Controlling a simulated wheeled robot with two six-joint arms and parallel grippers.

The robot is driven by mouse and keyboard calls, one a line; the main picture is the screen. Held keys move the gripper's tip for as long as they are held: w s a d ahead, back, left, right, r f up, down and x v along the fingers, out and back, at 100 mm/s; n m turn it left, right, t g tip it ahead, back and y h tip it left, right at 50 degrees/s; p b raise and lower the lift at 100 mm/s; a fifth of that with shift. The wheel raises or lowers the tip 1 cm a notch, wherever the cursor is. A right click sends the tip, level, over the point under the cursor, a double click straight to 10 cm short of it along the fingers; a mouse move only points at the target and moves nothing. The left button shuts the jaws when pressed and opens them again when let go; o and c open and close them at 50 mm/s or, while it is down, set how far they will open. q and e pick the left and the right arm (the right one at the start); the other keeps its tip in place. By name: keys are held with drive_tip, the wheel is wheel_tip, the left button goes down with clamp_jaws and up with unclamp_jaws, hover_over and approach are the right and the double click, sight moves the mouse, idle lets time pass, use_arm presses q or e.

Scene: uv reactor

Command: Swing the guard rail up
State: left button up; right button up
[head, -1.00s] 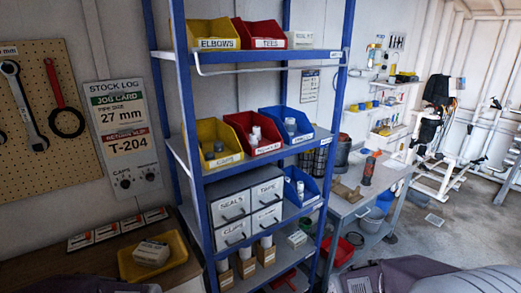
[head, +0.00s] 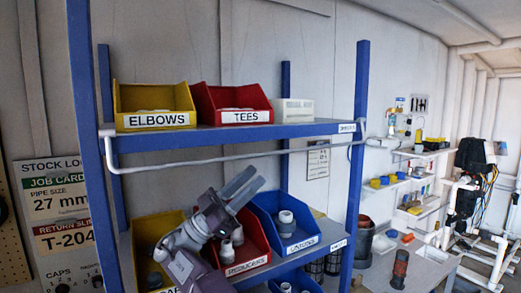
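The guard rail (head: 230,158) is a thin pale grey bar with bent ends. It hangs across the front of the blue rack, just below the edge of the top shelf (head: 240,130). My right gripper (head: 258,177) is in front of the rack, below the rail, and its two grey fingers point up and to the right. The fingers stand apart with nothing visible between them. In the picture the tips lie a little under the bar, and I see no contact. My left gripper is not in view.
The top shelf holds a yellow ELBOWS bin (head: 155,106), a red TEES bin (head: 232,104) and a pale box (head: 294,110). Below are a yellow bin (head: 150,232), a red REDUCERS bin (head: 250,246) and a blue bin (head: 287,222). My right arm partly hides the lower bins.

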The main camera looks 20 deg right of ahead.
sight(276, 152)
drive_tip(key=shift+m+g, duration=0.3)
drive_tip(key=p+x, duration=0.1)
drive_tip(key=x, duration=0.2)
drive_tip(key=p+x, duration=0.2)
drive_tip(key=x, duration=0.1)
drive_tip(key=s+p+x, duration=0.1)
drive_tip(key=x, duration=0.2)
drive_tip(key=shift+a+r+p, duration=0.3)
drive_tip(key=shift+a+p, duration=0.05)
drive_tip(key=shift+a, duration=0.05)
drive_tip(key=shift+s+a+r, duration=0.15)
drive_tip(key=shift+s+a, duration=0.1)
drive_tip(key=shift+a, duration=0.1)
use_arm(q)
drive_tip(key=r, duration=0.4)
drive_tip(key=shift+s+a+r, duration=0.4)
use_arm(e)
drive_tip(key=shift+d, duration=0.1)
clamp_jaws()
